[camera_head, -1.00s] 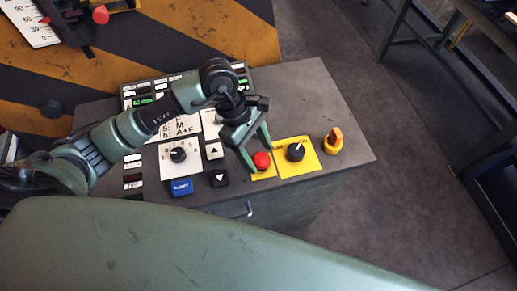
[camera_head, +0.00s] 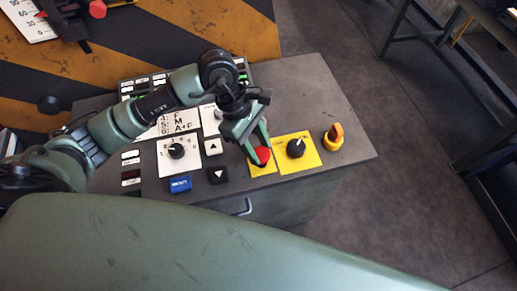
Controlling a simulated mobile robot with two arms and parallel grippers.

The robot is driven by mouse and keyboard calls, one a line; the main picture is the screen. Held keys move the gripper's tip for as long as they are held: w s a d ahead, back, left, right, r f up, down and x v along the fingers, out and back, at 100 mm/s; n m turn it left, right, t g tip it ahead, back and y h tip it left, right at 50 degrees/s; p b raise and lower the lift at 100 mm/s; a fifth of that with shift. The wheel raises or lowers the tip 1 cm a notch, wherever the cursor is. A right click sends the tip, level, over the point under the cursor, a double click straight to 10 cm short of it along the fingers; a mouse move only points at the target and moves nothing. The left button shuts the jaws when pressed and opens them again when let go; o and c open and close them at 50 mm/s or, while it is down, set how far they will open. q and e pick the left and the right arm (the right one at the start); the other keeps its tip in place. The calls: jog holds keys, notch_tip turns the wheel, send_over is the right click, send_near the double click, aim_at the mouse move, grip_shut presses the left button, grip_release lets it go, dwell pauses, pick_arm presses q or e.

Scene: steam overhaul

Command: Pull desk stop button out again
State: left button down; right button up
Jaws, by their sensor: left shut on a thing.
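The red desk stop button (camera_head: 263,155) sits on a yellow plate (camera_head: 262,169) at the right part of the grey control desk. My left gripper (camera_head: 260,156) comes from above left and is shut on the red button, one finger on each side of it. The fingers hide part of the button, and I cannot tell from this view how far out it stands. My right gripper is not in view.
A black rotary knob (camera_head: 296,148) on a yellow plate stands close right of the button. An orange-yellow switch (camera_head: 334,137) is farther right. Up and down arrow keys (camera_head: 217,174), a blue button (camera_head: 180,184) and another black knob (camera_head: 176,151) lie left. Desk top (camera_head: 300,90) behind is clear.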

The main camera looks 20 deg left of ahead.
pick_arm(q)
jog(key=shift+w+r, duration=0.15)
jog(key=shift+r, duration=0.05)
jog(key=c, duration=1.1)
grip_release()
jog(key=shift+o, duration=1.3)
jog(key=b+v, duration=0.2)
jog(key=v, duration=0.6)
jog(key=shift+s+f, duration=0.1)
jog(key=shift+s, duration=0.15)
